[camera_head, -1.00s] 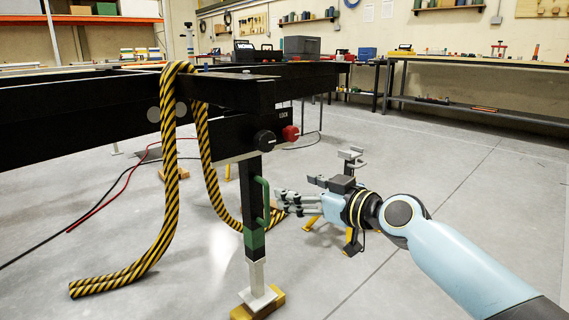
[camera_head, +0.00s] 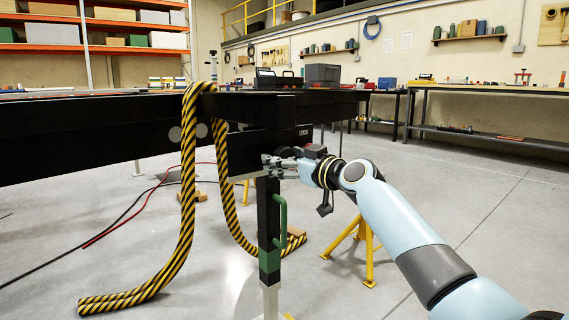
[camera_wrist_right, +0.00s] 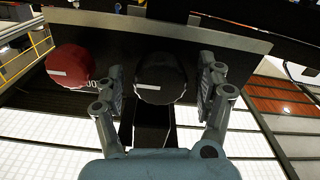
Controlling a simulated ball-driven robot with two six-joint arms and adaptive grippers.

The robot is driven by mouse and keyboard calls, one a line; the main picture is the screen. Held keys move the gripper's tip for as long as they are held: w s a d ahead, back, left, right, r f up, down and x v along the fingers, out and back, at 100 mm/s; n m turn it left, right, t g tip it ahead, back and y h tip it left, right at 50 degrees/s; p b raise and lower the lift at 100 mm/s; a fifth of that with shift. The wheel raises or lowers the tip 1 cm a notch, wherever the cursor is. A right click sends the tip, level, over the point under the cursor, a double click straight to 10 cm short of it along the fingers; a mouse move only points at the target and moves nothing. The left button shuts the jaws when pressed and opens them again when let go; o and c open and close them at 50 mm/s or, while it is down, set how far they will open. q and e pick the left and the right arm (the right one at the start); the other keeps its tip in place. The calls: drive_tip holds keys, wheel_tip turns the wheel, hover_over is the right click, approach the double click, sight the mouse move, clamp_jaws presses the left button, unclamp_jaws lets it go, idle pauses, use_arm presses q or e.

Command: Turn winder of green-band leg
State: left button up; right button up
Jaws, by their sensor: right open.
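The green-band leg (camera_head: 268,225) hangs upright from the frame in the head view. It is black with a green band (camera_head: 270,262) low down and a green handle on its side. A round black knob (camera_wrist_right: 160,78) with a pale mark is on the plate above the leg. A red knob (camera_wrist_right: 71,67) is beside it in the wrist view. My right gripper (camera_head: 277,165) is open at the top of the leg. In the wrist view its fingers (camera_wrist_right: 163,95) stand on either side of the black knob. The gripper hides that knob in the head view. My left gripper is not in view.
The black chassis beam (camera_head: 90,140) runs left behind the leg. A yellow-and-black striped strap (camera_head: 188,190) drapes over it to the floor. A yellow stand (camera_head: 365,245) is below my right arm. Open floor lies to the right, before a workbench (camera_head: 480,140).

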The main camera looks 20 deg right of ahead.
drive_tip(key=shift+w+a, duration=0.1)
drive_tip(key=shift+w, duration=0.15)
drive_tip(key=c, duration=1.2)
